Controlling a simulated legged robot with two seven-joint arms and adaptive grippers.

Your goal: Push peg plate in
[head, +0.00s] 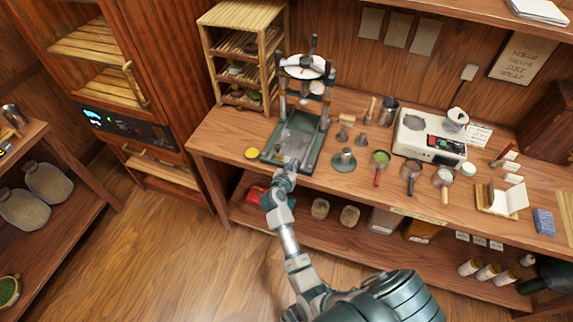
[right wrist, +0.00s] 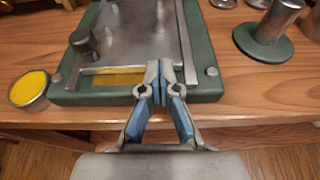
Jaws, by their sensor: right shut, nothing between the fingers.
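The press (head: 309,68) stands on the wooden counter, its green base at the front edge. A grey metal plate, which looks like the peg plate (right wrist: 130,42), lies flat in the green base (right wrist: 207,85); it also shows in the head view (head: 297,132). A dark upright knob (right wrist: 84,42) stands at its left side. A yellow strip (right wrist: 112,79) shows along the plate's near edge. My right gripper (right wrist: 158,68) is shut and empty at the front of the base, tips close to the plate's near edge; contact is unclear. It also shows in the head view (head: 288,165).
A round yellow tin (right wrist: 29,88) sits left of the base. A green-footed metal tool (right wrist: 268,35) stands to its right. The counter's front edge lies just before the base.

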